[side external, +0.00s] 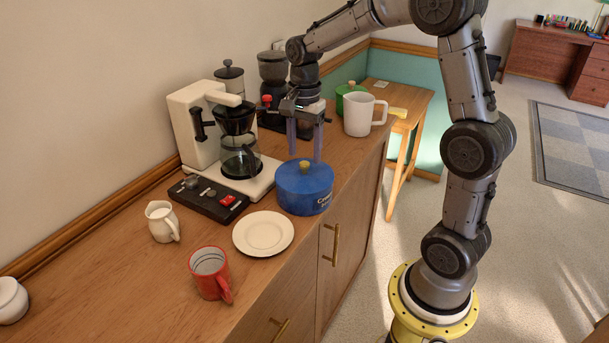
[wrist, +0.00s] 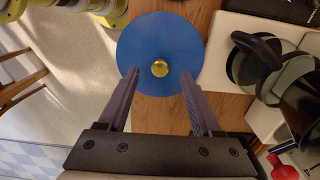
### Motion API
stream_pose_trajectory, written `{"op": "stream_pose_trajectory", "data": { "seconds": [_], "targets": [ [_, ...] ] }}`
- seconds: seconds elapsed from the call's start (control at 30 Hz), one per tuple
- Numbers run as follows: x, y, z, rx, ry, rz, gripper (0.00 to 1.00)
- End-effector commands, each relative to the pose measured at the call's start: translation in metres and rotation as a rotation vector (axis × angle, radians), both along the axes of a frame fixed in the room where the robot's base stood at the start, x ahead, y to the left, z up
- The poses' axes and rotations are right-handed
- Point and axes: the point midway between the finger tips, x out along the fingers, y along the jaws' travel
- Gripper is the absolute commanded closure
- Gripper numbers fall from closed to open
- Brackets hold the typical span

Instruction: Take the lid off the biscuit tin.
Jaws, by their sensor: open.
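The blue biscuit tin (side external: 303,194) stands on the wooden cabinet top near its front edge. Its blue lid (side external: 304,178) is on it, with a small brass knob (side external: 305,166) in the middle. In the wrist view the lid (wrist: 140,50) shows from above as a blue disc with the gold knob (wrist: 160,68) at its centre. My gripper (side external: 305,152) is open and empty, pointing down above the lid. In the wrist view its two fingers (wrist: 158,80) stand apart on either side of the knob, which neither appears to touch.
A coffee maker with a glass carafe (side external: 240,158) stands close to the left of the tin. A white plate (side external: 263,233), a red mug (side external: 209,274) and a cream jug (side external: 162,221) are nearer the camera.

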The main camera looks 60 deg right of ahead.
Motion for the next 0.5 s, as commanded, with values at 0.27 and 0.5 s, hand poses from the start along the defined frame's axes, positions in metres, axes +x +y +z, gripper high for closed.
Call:
{"op": "stream_pose_trajectory", "data": {
  "seconds": [0.27,0.5],
  "targets": [
    [0.0,0.0,-0.027,0.0,0.001,0.0,0.34],
    [0.0,0.0,-0.027,0.0,0.0,0.0,0.39]
  ]
}}
